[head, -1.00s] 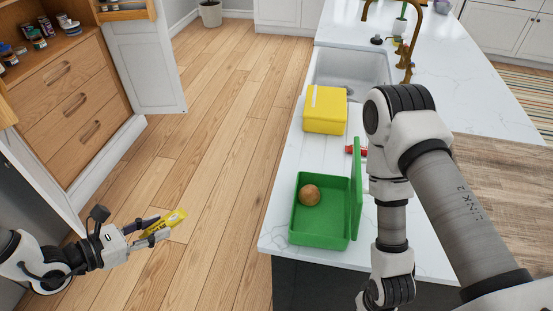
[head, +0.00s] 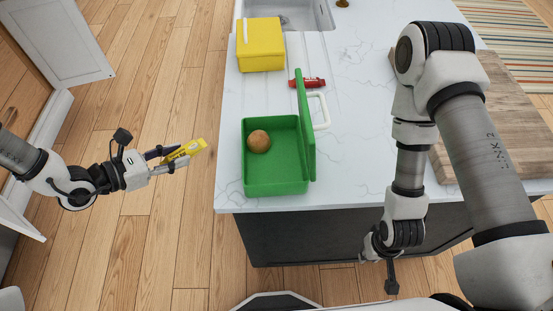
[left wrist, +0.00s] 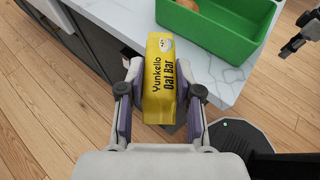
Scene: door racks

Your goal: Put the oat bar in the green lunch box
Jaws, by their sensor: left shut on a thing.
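The yellow oat bar (head: 184,150) is between the fingers of my left gripper (head: 168,160), which is shut on it, in the air left of the counter. In the left wrist view the oat bar (left wrist: 160,82) shows its printed name between my left fingers (left wrist: 160,110). The green lunch box (head: 276,187) stands on the counter, its lid raised on the right side. A round brown item (head: 259,141) lies inside it. The lunch box also shows at the top of the left wrist view (left wrist: 225,40). My right gripper (head: 391,280) hangs low before the counter, its fingers unclear.
A closed yellow box (head: 261,50) stands behind the lunch box on the white counter (head: 360,110). A red item (head: 312,83) lies near the lid, and a wooden board (head: 500,120) is at right. Floor is clear left of the counter.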

